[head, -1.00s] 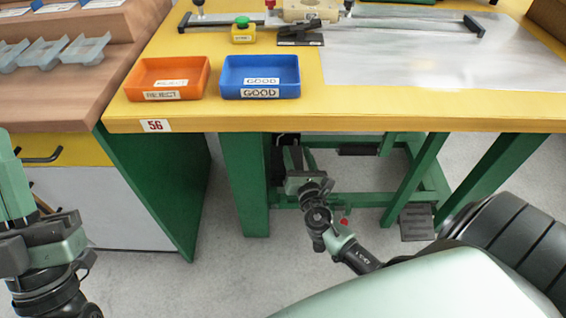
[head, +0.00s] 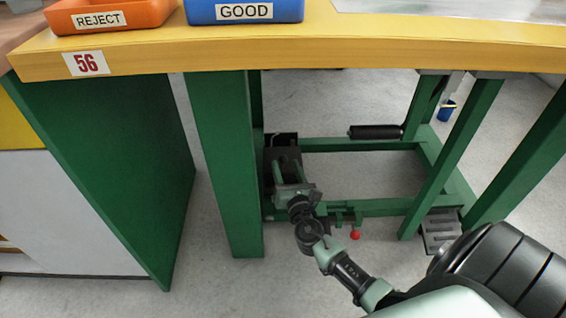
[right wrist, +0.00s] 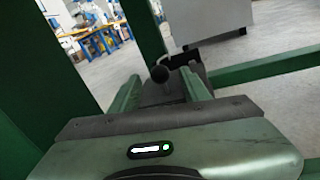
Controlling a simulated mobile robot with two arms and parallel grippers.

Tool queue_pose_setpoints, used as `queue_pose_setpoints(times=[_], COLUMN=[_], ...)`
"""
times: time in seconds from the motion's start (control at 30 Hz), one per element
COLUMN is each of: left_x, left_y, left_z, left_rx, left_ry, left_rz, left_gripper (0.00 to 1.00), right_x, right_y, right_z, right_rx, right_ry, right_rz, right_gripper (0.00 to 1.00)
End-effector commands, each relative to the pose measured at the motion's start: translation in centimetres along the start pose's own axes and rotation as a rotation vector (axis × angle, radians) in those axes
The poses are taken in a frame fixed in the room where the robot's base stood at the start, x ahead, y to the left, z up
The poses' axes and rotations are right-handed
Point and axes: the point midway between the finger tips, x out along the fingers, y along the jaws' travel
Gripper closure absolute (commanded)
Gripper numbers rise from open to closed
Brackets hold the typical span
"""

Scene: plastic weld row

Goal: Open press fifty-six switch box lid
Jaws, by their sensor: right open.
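The switch box (head: 282,138) is a dark box low under the yellow bench, inside its green frame. It is small and partly hidden behind my right gripper (head: 287,170), which reaches into it from the front. In the right wrist view, my right gripper (right wrist: 162,90) is open, with its two green fingers apart. A black ball knob (right wrist: 160,73) shows between the fingertips, in front of a dark grey surface (right wrist: 165,92). I cannot tell whether a finger touches it, or clearly make out the lid's edges. My left gripper is out of view.
The yellow bench top (head: 330,52) overhangs the area. A green leg (head: 225,165) stands left of my right arm, and a slanted green brace (head: 450,160) stands right. A red knob (head: 355,235) and a grey pedal (head: 440,230) are low down. A black roller (head: 375,131) lies behind.

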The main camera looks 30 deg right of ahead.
Motion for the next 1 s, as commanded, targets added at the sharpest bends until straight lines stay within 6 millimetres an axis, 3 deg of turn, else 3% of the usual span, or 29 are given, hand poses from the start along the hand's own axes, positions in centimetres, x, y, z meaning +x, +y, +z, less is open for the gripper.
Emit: queue_pose_setpoints(times=[0.23,0.6,0.8,1.0], left_x=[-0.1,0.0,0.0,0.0], left_y=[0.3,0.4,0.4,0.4], left_z=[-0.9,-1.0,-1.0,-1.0], left_rx=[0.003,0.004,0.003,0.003], left_ry=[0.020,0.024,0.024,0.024], left_rz=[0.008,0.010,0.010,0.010], left_gripper=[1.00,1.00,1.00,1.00], right_x=[3.5,4.2,4.2,4.1], right_y=[0.0,0.0,0.0,0.0], right_z=[-0.1,0.0,0.0,0.0], right_rx=[0.001,0.000,0.000,0.000], right_ry=[-0.001,0.001,0.000,0.001], right_rz=[0.000,0.000,0.000,0.000], right_gripper=[0.53,0.53,1.00,1.00])
